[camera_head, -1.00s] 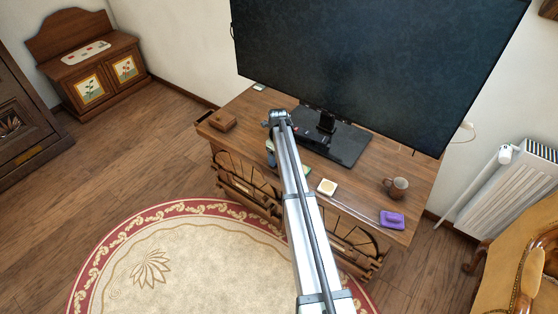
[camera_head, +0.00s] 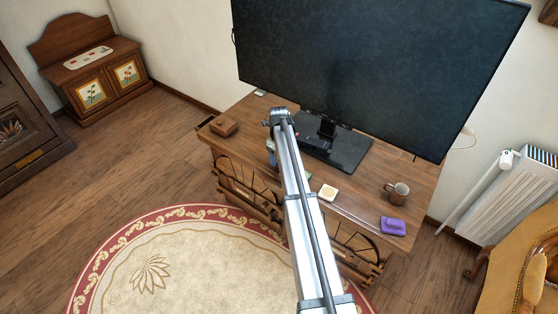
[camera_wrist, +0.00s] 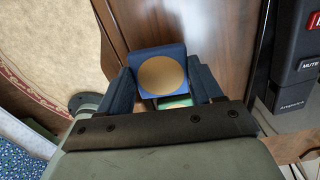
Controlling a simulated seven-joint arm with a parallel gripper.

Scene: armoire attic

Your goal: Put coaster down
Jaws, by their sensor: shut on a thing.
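A blue square coaster with a round tan middle (camera_wrist: 162,73) is between the fingers of my gripper (camera_wrist: 164,78) in the wrist view. My gripper is shut on it, with one dark blue finger on each side. The coaster is over or close to the brown wood of the desk (camera_wrist: 150,22); I cannot tell whether it touches. A small green thing (camera_wrist: 175,101) shows just below the coaster in the wrist view. In the head view my arm hides most of the gripper, and the held coaster cannot be made out.
A large screen (camera_head: 380,65) stands on the desk (camera_head: 360,210). A wooden box (camera_head: 223,125) is left. A remote (camera_wrist: 293,75) shows close by.

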